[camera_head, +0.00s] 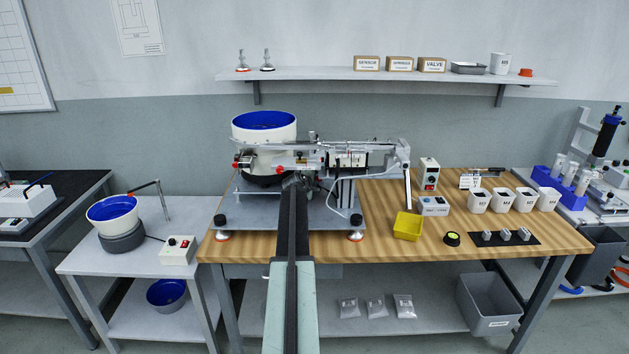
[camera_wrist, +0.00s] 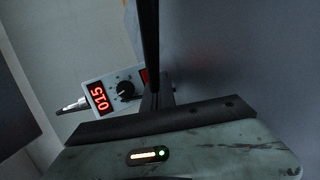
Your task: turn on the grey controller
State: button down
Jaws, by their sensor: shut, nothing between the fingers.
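A light grey controller box (camera_wrist: 112,84) shows in the wrist view, left of centre. It has a lit red digit display (camera_wrist: 99,97), a black knob (camera_wrist: 125,90) and a red part (camera_wrist: 144,76) at its right end, partly hidden by a dark bar of my gripper. A cable plug sits at its left end. My gripper (camera_head: 294,181) is shut and empty, in front of the bowl feeder machine in the head view. I cannot make out this controller there; my arm may hide it. I cannot tell whether my gripper touches it.
The feeder machine with a blue-lined bowl (camera_head: 264,126) stands behind my gripper. To the right are an upright switch box (camera_head: 429,174), a pale box (camera_head: 433,206) and a yellow bin (camera_head: 407,226). Another control box (camera_head: 178,251) stands on the left side table.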

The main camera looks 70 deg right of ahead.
aim_at(316, 196)
jog(key=shift+s+a, duration=0.4)
jog(key=shift+a, duration=0.35)
jog(key=shift+s+a, duration=0.4)
jog(key=shift+a, duration=0.35)
jog(key=shift+s+a, duration=0.4)
jog(key=shift+a, duration=0.35)
